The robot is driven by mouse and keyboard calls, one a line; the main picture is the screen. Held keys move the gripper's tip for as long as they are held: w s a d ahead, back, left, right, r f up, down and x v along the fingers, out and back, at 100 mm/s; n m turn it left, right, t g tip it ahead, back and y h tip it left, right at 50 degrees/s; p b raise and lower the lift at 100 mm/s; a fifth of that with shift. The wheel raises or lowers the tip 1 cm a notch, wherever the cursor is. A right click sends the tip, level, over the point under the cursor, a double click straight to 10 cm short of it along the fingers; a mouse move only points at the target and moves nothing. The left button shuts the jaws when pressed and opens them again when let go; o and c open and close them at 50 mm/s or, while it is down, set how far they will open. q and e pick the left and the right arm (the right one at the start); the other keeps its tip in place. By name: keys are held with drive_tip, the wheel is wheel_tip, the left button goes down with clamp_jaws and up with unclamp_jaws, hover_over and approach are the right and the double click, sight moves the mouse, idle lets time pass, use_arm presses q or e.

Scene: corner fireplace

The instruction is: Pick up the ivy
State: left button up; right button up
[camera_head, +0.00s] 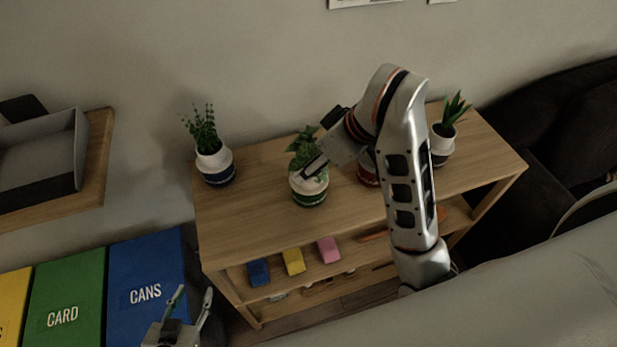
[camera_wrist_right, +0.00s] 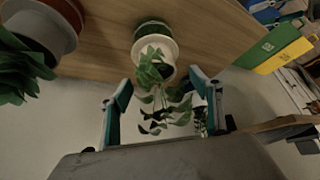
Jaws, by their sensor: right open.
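The ivy (camera_head: 304,143), a leafy green plant in a white pot with a green lower band (camera_head: 311,198), stands upright on the wooden shelf's top, between other plants. My right gripper (camera_head: 316,165) is at the ivy, with one finger seen across the pot's upper part. In the right wrist view the ivy's leaves (camera_wrist_right: 160,100) hang between the two spread fingers of the right gripper (camera_wrist_right: 160,78), with the pot (camera_wrist_right: 152,33) just beyond the fingertips. I cannot tell whether a finger touches the pot. My left gripper (camera_head: 195,291) is open and empty at the lower left, away from the shelf.
A plant in a white and blue pot (camera_head: 216,170) stands left on the shelf top (camera_head: 250,220). A red pot (camera_head: 368,175) is partly hidden by my right arm; another plant (camera_head: 441,145) stands further right. Coloured blocks (camera_head: 293,261) lie below. Bins (camera_head: 145,270) stand left.

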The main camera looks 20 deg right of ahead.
drive_tip(key=shift+w+f+b, duration=0.15)
drive_tip(key=shift+f+b, duration=0.15)
drive_tip(key=shift+f, duration=0.15)
drive_tip(key=b+x, duration=0.2)
drive_tip(key=x, duration=0.1)
drive_tip(key=shift+w+d+f, duration=0.1)
drive_tip(key=shift+w+f, duration=0.05)
drive_tip(key=shift+f, duration=0.1)
drive_tip(key=shift+w+f, duration=0.2)
drive_tip(key=shift+f, duration=0.05)
use_arm(q)
drive_tip(key=f, duration=0.4)
drive_tip(key=shift+s+a, duration=0.1)
drive_tip(key=shift+a, duration=0.2)
drive_tip(key=shift+r, duration=0.2)
use_arm(e)
drive_tip(key=c, duration=1.4)
